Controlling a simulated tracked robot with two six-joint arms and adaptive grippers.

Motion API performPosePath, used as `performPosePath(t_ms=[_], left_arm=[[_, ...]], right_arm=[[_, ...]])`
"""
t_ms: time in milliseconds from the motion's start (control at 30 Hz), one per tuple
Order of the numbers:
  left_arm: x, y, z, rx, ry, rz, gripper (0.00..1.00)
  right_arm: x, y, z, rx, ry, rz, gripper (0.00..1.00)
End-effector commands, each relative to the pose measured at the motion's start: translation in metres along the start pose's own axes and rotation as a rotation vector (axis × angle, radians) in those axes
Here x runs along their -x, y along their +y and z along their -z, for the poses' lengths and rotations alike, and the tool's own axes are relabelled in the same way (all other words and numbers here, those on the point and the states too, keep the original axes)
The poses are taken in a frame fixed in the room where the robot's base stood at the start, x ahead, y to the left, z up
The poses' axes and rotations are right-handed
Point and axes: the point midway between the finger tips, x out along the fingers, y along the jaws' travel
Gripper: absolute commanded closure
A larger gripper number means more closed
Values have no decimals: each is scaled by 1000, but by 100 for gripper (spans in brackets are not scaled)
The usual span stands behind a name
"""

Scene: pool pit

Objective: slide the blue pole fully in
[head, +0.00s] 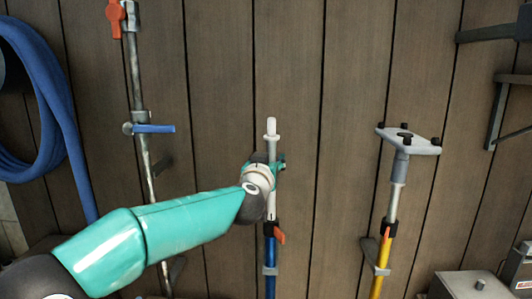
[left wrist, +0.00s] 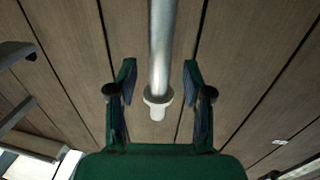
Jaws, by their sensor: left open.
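The blue pole (head: 270,262) stands upright against the plank wall at centre in the head view. Above its black collar, with an orange lever (head: 280,237), a silver inner tube (head: 272,208) sticks up and ends in a white tip (head: 271,130). My left gripper (head: 278,164) is at the upper part of this tube and partly hidden by my wrist. In the left wrist view, the open fingers of my left gripper (left wrist: 159,78) stand apart on both sides of the silver tube (left wrist: 161,45). The white tip (left wrist: 157,109) shows between them, nearer the palm. My right gripper is not in view.
A yellow pole (head: 381,262) with a grey flat head (head: 408,142) stands to the right. A metal pipe with a blue-handled valve (head: 153,128) and a coiled blue hose (head: 50,90) are at left. A grey box (head: 470,286) is at lower right.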

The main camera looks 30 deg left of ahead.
Motion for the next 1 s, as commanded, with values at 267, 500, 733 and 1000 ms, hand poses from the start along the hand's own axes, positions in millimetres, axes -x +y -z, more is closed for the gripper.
performPosePath(t_ms=[267, 500, 733, 1000], left_arm=[[-31, -1, 0, -1, -1, 1, 49], [-34, -1, 0, -1, 0, 1, 49], [-34, -1, 0, -1, 0, 1, 69], [-34, -1, 0, -1, 0, 1, 100]], right_arm=[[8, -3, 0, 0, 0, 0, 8], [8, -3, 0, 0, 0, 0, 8], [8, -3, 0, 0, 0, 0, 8], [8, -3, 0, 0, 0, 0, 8]])
